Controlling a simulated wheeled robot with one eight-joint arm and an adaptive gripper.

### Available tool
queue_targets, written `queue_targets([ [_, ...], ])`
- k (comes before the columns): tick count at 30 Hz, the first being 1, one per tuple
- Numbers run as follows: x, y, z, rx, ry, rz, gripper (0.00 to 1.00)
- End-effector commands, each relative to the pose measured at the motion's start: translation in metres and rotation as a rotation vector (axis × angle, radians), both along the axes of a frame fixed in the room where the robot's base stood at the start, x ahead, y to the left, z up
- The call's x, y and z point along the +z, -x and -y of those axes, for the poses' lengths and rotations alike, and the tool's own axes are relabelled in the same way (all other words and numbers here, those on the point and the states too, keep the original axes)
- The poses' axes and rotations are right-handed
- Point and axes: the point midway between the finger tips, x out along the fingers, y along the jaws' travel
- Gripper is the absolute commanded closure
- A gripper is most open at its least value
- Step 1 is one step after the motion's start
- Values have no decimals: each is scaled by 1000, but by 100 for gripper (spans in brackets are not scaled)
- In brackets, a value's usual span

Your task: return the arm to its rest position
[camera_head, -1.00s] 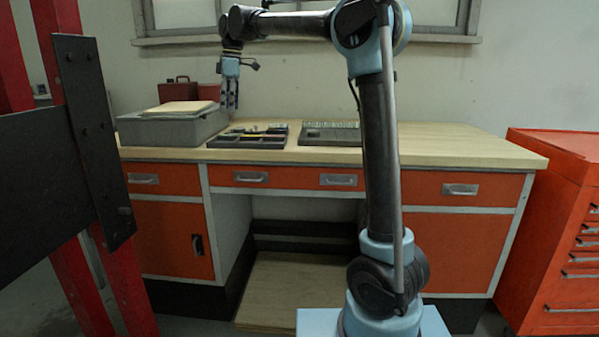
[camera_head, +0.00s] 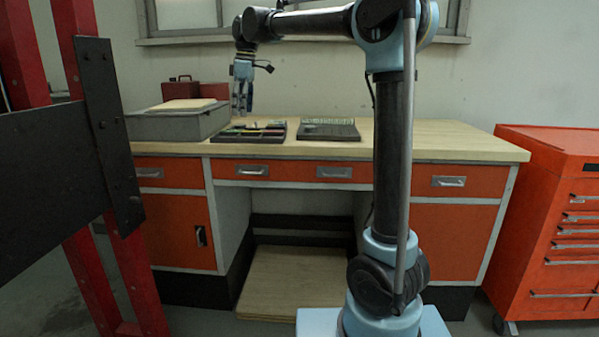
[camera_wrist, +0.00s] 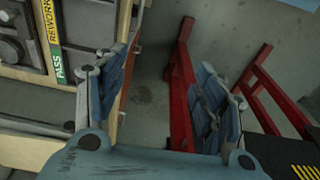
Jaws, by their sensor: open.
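My gripper (camera_head: 242,100) hangs fingers-down at the end of my raised, bent arm in the head view, above or in front of the workbench's left part. In the wrist view my gripper (camera_wrist: 160,100) shows its two blue fingers wide apart, with bare floor between them. It is open and holds nothing. My arm reaches left from the column, with the upper link about level. No gate valve can be made out in these frames.
A wooden-topped workbench (camera_head: 440,143) with orange drawers stands behind the arm, bearing a grey case (camera_head: 175,124) and tool trays (camera_head: 250,132). A red frame with a dark plate (camera_head: 50,180) is at left; an orange tool cabinet (camera_head: 560,220) is at right.

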Motion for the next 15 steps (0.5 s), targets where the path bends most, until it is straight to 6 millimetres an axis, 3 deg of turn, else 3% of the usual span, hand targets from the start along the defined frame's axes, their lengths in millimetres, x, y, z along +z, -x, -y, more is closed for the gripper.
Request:
queue_targets([
  [5, -9, 10, 41, -101, 0, 4, 37],
  [15, -49, 56, 153, -414, -2, 13, 37],
])
